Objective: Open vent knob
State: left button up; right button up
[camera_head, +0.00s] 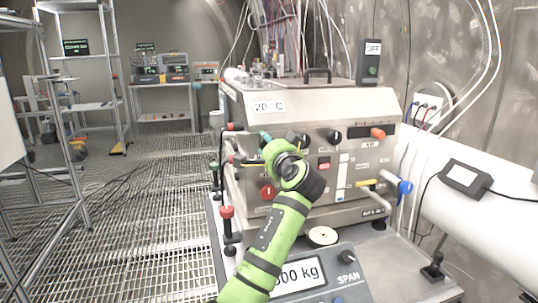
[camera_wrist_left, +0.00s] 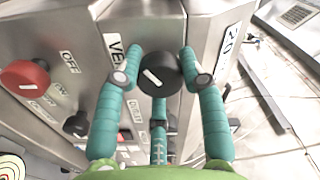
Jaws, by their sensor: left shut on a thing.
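The vent knob (camera_wrist_left: 158,75) is a round black knob with a white mark, on the steel front panel beside a partly covered "VE" label. My left gripper (camera_wrist_left: 162,79) has teal fingers shut on this knob from both sides, with a third finger below it. In the head view my green left arm reaches up to the front left of the steel machine (camera_head: 350,104). A teal finger of my left gripper (camera_head: 265,136) shows there, but the wrist hides most of the hand and I cannot make out the gripped knob. My right gripper is not in view.
A red knob (camera_wrist_left: 25,75) and another black knob (camera_wrist_left: 76,125) sit on the same panel. A grey scale (camera_head: 330,284) stands below my arm. A white pipe (camera_head: 475,215) runs along the right. The grated floor (camera_head: 150,210) to the left is mostly clear.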

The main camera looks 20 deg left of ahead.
pick_arm(q)
jog(key=n+b, duration=0.2)
jog(key=n, duration=0.1)
jog(key=shift+n, duration=0.3)
jog(key=shift+n+b, duration=0.85)
jog(key=shift+n, duration=0.95)
jog(key=o, duration=1.2)
jog(key=shift+c, duration=0.2)
jog(key=v, duration=0.7)
jog(key=shift+s, duration=0.25)
jog(key=shift+d, duration=0.1)
